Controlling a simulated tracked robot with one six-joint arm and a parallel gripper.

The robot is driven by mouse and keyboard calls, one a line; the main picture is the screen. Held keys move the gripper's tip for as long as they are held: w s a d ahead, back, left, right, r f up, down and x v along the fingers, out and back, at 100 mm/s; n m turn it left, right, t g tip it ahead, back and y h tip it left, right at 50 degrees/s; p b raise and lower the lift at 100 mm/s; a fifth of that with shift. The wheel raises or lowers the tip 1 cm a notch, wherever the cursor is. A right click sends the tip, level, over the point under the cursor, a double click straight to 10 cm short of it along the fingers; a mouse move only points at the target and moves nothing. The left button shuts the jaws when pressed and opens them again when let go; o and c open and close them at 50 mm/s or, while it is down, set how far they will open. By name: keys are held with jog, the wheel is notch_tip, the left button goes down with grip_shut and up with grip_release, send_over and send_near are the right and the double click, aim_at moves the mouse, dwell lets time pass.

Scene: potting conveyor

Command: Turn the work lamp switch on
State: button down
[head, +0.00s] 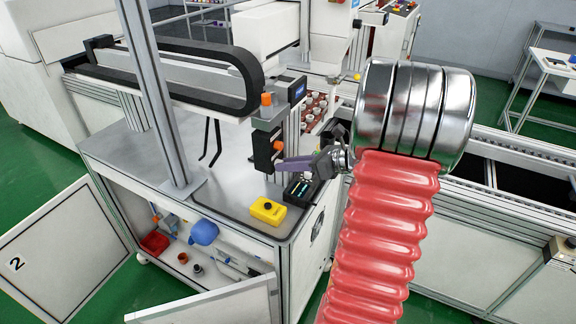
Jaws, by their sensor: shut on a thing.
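A black switch box (263,152) with an orange knob (278,146) hangs on the upright metal post above the bench; it looks like the work lamp switch, though no label on it is readable. My gripper (279,165) comes in from the right, with its slim purple-grey fingers close together. Their tips are at the face of the black box, just below the knob in the picture. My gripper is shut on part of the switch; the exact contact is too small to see. A second orange knob (266,99) sits higher on the same post.
A yellow box (268,208) with a black button and a small black device (299,189) stand on the bench top (225,200) below my gripper. A black cable chain (225,62) curves above. A conveyor (510,150) runs at right. Cabinet doors (50,255) stand open.

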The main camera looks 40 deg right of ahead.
jog(key=shift+f+m, duration=0.2)
jog(key=shift+m, duration=0.1)
dwell(0.4)
jog(key=c, duration=1.6)
grip_release()
jog(key=shift+r, duration=0.15)
jog(key=shift+d, duration=0.1)
jog(key=v, duration=1.3)
jog(key=shift+s+d, duration=0.25)
jog(key=shift+s, duration=0.05)
